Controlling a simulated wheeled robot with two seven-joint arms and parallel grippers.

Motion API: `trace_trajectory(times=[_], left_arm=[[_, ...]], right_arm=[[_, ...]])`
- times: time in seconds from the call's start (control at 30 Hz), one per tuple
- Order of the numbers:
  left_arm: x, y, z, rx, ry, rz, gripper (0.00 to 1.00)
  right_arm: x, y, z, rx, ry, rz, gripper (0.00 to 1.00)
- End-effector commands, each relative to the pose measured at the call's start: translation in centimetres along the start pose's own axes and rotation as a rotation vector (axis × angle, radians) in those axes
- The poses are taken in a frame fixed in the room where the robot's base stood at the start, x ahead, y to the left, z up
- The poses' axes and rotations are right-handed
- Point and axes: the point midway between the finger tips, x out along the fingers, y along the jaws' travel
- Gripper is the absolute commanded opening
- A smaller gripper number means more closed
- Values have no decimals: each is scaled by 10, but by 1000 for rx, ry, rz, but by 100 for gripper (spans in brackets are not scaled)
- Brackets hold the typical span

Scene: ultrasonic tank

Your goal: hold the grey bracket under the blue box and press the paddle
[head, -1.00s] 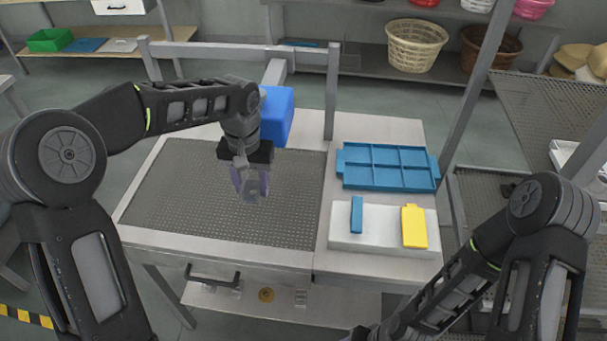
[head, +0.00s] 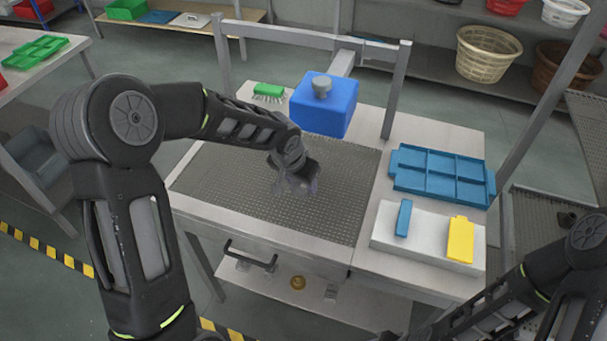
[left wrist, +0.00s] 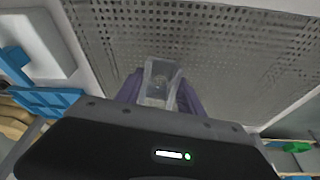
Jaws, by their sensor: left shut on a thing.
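The blue box (head: 325,106) hangs from the grey frame over the back of the perforated worktop, with a grey knob on top. My left gripper (head: 295,186) is over the worktop, in front of and lower than the box. In the left wrist view its purple fingers are shut on the pale grey bracket (left wrist: 160,82). The bracket looks see-through and blurred, and in the head view it hardly stands out. The gap between bracket and mesh is hard to judge. I cannot pick out the paddle for certain. My right arm shows at the lower right, its gripper out of view.
A blue divided tray (head: 442,174) lies at the right of the table. In front of it, a white block (head: 428,246) bears a blue piece (head: 404,218) and a yellow piece (head: 460,239). A green brush (head: 268,90) lies left of the box. Frame posts flank the box.

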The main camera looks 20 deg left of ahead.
Motion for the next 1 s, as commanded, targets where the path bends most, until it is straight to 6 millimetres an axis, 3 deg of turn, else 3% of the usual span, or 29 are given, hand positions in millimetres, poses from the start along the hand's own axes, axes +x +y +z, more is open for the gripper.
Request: trace_trajectory(times=[0.53,1.0], left_arm=[[20,2,10,107,294,61,0],[12,10,25,161,567,123,0]], right_arm=[[0,0,0,0,0,0,61],[0,0,0,0,0,0,61]])
